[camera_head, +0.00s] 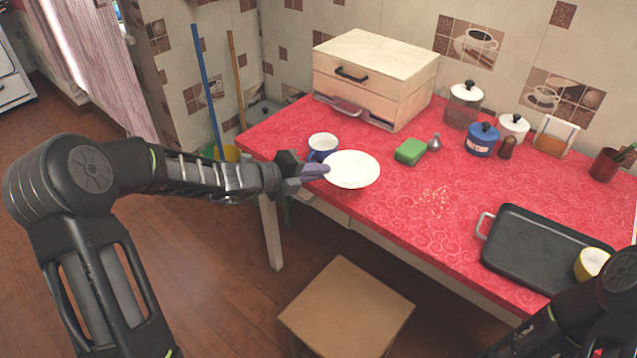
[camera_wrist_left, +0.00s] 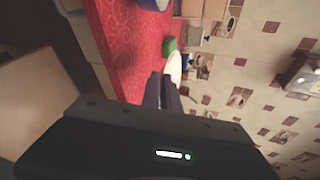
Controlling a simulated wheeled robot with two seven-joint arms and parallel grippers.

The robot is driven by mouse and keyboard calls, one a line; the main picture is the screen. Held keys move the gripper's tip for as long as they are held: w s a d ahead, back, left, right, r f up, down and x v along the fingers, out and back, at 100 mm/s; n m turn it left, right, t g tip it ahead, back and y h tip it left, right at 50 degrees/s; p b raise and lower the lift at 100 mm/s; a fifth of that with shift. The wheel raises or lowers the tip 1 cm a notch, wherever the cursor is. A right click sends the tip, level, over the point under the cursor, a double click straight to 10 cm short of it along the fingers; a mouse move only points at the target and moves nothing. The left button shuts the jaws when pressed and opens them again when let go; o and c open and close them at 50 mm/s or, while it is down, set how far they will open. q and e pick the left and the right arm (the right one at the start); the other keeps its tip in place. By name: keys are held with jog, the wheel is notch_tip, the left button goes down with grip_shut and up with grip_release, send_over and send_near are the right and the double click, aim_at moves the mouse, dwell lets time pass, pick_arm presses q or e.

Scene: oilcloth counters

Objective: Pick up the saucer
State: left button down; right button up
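In the left wrist view the saucer (camera_wrist_left: 174,68) shows nearly edge-on at the fingertips (camera_wrist_left: 163,84). Part of my right arm shows at the lower right; its gripper is out of view.
A blue and white cup (camera_head: 323,142) stands just behind the left gripper. A green sponge (camera_head: 410,151) lies to the right. A wooden box (camera_head: 375,75), jars and a black tray (camera_head: 540,250) are on the counter (camera_head: 430,225). A stool (camera_head: 347,308) stands in front.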

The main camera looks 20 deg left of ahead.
pick_arm(q)
jog(key=shift+r, duration=0.5)
